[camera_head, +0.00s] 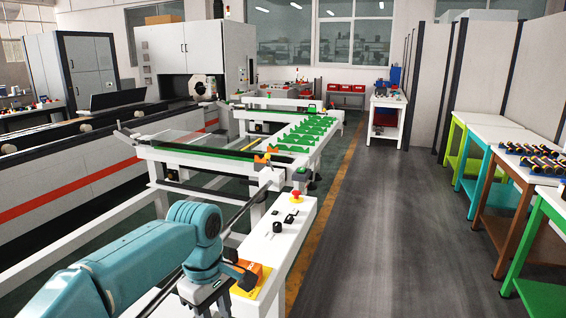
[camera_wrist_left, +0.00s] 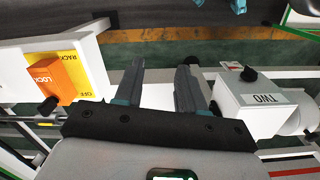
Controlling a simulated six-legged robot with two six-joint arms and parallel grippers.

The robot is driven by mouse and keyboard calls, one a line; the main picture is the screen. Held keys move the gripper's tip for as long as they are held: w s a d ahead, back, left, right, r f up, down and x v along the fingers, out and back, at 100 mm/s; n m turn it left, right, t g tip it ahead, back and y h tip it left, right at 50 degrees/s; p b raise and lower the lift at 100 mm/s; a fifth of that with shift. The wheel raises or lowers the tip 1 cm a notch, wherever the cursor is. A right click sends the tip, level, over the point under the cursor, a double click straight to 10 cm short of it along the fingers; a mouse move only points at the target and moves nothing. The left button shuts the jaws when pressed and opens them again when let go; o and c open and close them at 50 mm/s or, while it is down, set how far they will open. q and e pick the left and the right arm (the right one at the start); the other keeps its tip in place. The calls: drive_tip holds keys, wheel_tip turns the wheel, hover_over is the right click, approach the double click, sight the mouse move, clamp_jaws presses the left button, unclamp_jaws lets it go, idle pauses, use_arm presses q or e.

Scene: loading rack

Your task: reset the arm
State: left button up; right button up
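My left arm (camera_head: 130,265) is teal and reaches in from the left in the head view. Its dark left gripper (camera_head: 230,288) is low over the control panel, close to a yellow plate (camera_head: 262,272). In the left wrist view, the two fingers of the left gripper (camera_wrist_left: 160,68) are apart with nothing between them. An orange lock switch (camera_wrist_left: 46,80) on the yellow plate, marked RACK, LOCK and OFF, is left of the fingers and apart from them. My right arm and gripper are not in view.
The white control panel (camera_head: 281,240) carries a red button (camera_head: 296,195) and black knobs. In the wrist view, a white box marked TWO (camera_wrist_left: 262,102) is close to the right finger. The loading rack (camera_head: 215,160) is behind. The grey aisle (camera_head: 375,220) is clear; workbenches (camera_head: 497,133) line its right side.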

use_arm(q)
drive_tip(key=s+d+f+m+h, duration=0.1)
drive_tip(key=s+f+m, duration=0.2)
drive_tip(key=f, duration=0.9)
drive_tip(key=s+d+f+m+h, duration=0.1)
drive_tip(key=s+f+m, duration=0.1)
drive_tip(key=f, duration=1)
drive_tip(key=s+f+m, duration=0.2)
drive_tip(key=s+f, duration=0.4)
drive_tip(key=s, duration=0.3)
drive_tip(key=s+a+f+m+h, duration=0.1)
drive_tip(key=s+f+m, duration=0.1)
drive_tip(key=s+f, duration=0.4)
drive_tip(key=s, duration=0.4)
drive_tip(key=shift+f+t, duration=0.2)
drive_tip(key=shift+t, duration=0.1)
